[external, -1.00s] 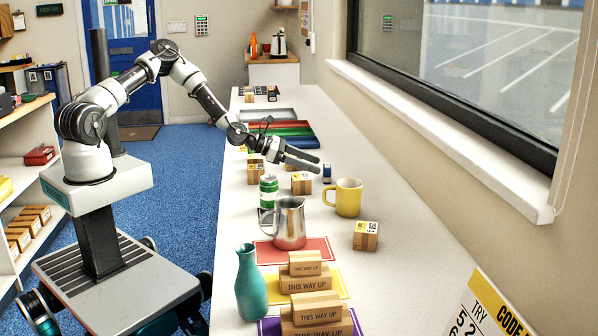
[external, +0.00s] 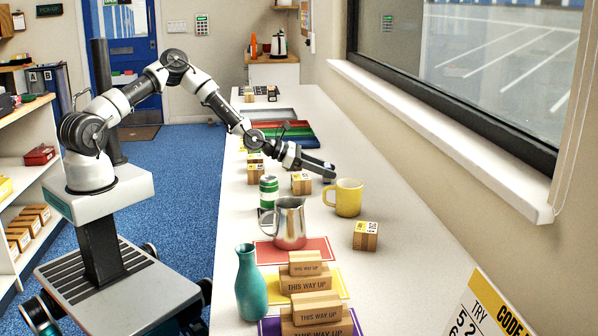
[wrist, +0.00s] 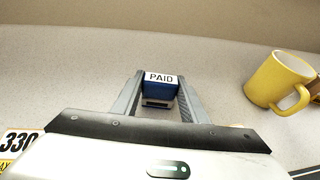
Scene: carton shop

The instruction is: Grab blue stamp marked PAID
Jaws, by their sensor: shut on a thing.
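The blue stamp (wrist: 160,88) has a white top label reading PAID. In the wrist view it sits between the two fingers of my gripper (wrist: 160,92), which are shut on it. In the external view my gripper (external: 328,172) is low over the white counter, just behind the yellow mug (external: 347,197), and its fingers hide the stamp there. I cannot tell whether the stamp touches the counter.
The yellow mug also shows in the wrist view (wrist: 277,80), to the right of the fingers. A wooden block (external: 301,183) stands just in front of my gripper. A green can (external: 269,190) and a metal jug (external: 289,222) stand nearer the camera. The counter right of the mug is mostly clear.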

